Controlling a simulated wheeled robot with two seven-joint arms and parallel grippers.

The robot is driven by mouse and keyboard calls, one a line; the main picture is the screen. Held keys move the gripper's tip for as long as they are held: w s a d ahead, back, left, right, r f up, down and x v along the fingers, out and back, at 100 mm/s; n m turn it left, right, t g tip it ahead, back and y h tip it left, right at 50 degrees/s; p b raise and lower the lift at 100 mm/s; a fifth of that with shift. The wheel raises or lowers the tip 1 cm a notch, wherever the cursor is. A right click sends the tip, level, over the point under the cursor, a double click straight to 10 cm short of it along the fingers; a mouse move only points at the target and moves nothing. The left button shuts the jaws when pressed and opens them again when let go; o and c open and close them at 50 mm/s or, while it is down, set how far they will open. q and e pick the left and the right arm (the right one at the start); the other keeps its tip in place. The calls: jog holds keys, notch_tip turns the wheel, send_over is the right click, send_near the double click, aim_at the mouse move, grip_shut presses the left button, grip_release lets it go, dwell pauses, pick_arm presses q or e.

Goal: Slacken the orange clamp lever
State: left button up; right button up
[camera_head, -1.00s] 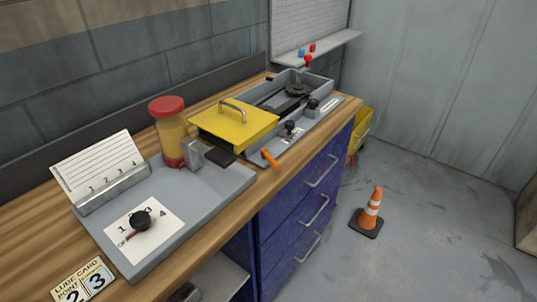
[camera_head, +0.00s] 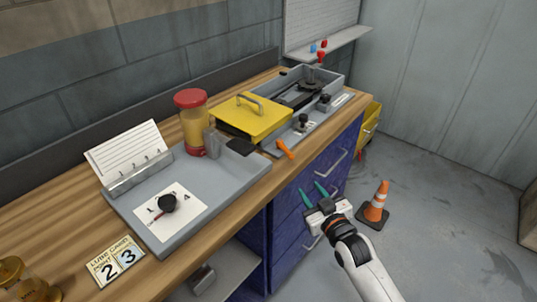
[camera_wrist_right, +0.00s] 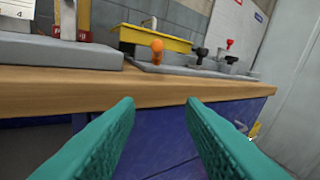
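The orange clamp lever (camera_head: 286,149) sticks out at the front edge of the grey fixture, beside the yellow cover (camera_head: 250,116). In the right wrist view the lever (camera_wrist_right: 157,46) shows end-on above the table edge, ahead of the fingers. My right gripper (camera_head: 314,194) has teal fingers spread apart, with nothing between them. It is in front of the blue drawers, below the tabletop and apart from the lever. In the wrist view its fingers (camera_wrist_right: 160,112) are open. My left gripper is not in view.
The wooden tabletop edge (camera_wrist_right: 165,88) lies between my right gripper and the lever. Black knobs (camera_head: 303,120) stand on the fixture right of the lever. A red-capped jar (camera_head: 193,124) and grey tray (camera_head: 230,181) are left. An orange cone (camera_head: 376,205) stands on the floor.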

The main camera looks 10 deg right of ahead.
jog(key=t, duration=0.1)
send_near(289, 152)
jog(key=shift+n+y, duration=0.3)
jog(key=w, duration=0.3)
jog(key=w+a, duration=0.1)
jog(key=w, duration=0.6)
jog(key=shift+a+f+p, duration=0.15)
jog(key=shift+f+p, duration=0.25)
jog(key=shift+s, duration=0.1)
grip_shut()
